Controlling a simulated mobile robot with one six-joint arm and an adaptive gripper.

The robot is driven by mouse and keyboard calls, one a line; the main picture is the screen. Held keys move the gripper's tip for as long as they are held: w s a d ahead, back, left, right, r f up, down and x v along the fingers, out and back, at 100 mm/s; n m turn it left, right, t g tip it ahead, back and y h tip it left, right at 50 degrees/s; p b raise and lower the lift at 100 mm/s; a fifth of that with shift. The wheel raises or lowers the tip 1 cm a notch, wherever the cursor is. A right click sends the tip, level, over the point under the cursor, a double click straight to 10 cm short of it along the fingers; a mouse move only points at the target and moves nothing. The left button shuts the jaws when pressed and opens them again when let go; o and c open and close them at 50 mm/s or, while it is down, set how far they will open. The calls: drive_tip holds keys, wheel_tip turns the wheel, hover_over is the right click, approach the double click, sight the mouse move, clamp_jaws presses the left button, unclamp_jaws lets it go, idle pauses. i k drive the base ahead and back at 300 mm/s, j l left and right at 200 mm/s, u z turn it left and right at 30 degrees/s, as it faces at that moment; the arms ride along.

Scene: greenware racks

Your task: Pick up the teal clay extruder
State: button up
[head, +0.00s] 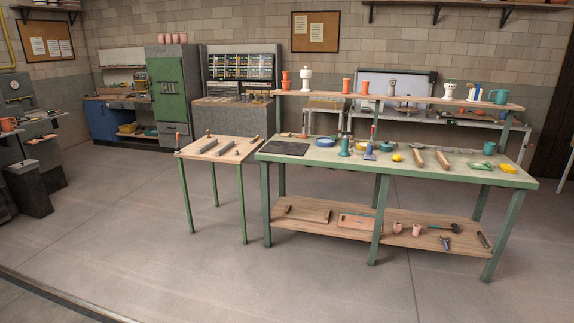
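On the green-legged workbench (440,166), a teal upright tool (345,147) with a wider base stands left of the middle; it looks like the clay extruder, though it is small in this view. A similar blue upright tool (370,151) stands just to its right. A low, round dark-green item (386,147) lies beyond the blue tool. My gripper is not in view.
A blue round item (325,142) and a dark mat (286,149) lie left of the teal tool. A yellow ball (397,157) and rolling pins (442,160) lie right. A raised shelf (420,101) spans the bench's back. A small table (218,149) adjoins it; the front floor is clear.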

sight(346, 151)
drive_tip(key=i, duration=2.15)
drive_tip(key=i+z, duration=0.15)
drive_tip(key=i, duration=0.4)
drive_tip(key=i+j+z, duration=0.15)
drive_tip(key=i, duration=0.35)
drive_tip(key=i+j+z, duration=0.2)
drive_tip(key=i, duration=0.3)
drive_tip(key=i+j+z, duration=0.15)
drive_tip(key=i, duration=0.35)
drive_tip(key=i+j+z, duration=0.65)
drive_tip(key=i+j, duration=0.1)
drive_tip(key=j, duration=0.05)
